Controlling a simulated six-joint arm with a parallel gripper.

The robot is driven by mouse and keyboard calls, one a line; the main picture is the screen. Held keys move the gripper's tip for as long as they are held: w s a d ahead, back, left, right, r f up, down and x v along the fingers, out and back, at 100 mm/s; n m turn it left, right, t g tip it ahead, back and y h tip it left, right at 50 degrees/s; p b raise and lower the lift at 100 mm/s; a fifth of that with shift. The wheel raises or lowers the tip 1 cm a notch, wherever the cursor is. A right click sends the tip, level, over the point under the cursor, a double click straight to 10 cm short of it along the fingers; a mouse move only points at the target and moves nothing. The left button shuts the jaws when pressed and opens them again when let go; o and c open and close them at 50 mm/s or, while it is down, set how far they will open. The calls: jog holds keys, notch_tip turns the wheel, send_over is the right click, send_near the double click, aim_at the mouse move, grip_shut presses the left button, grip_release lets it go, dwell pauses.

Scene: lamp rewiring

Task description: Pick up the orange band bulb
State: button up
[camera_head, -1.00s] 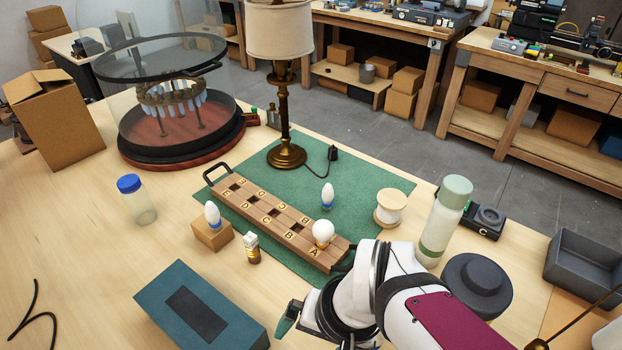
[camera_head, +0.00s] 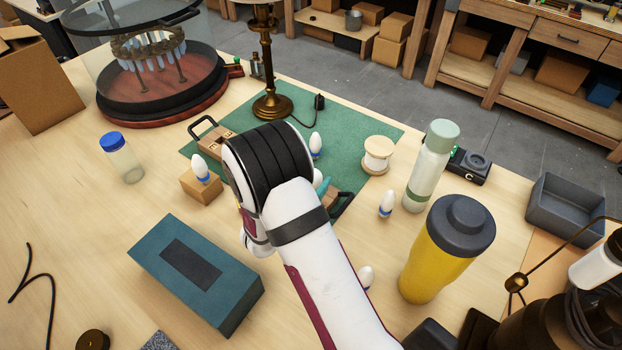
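A round white bulb (camera_head: 318,177) shows only in part past my arm, at the right end of the wooden lettered rack (camera_head: 336,197). Its base and any band are hidden now; earlier its base looked tan or orange. My arm crosses above the rack and hides most of it. A teal piece that appears to be my gripper's fingertip (camera_head: 324,186) shows beside the bulb; the rest of my gripper is hidden. I cannot tell whether it is open or touches the bulb.
Blue-band bulbs stand on a small wooden block (camera_head: 203,187), on the green mat (camera_head: 363,143) and beside a green-capped bottle (camera_head: 427,165). A yellow tumbler (camera_head: 437,258), a thread spool (camera_head: 377,155) and a teal block (camera_head: 220,290) stand nearby.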

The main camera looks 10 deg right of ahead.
jog(key=x, duration=0.6)
jog(key=shift+w+f, duration=0.1)
jog(key=shift+f, duration=0.3)
jog(key=c, duration=1.4)
jog(key=shift+r, duration=0.1)
jog(key=shift+c, duration=0.2)
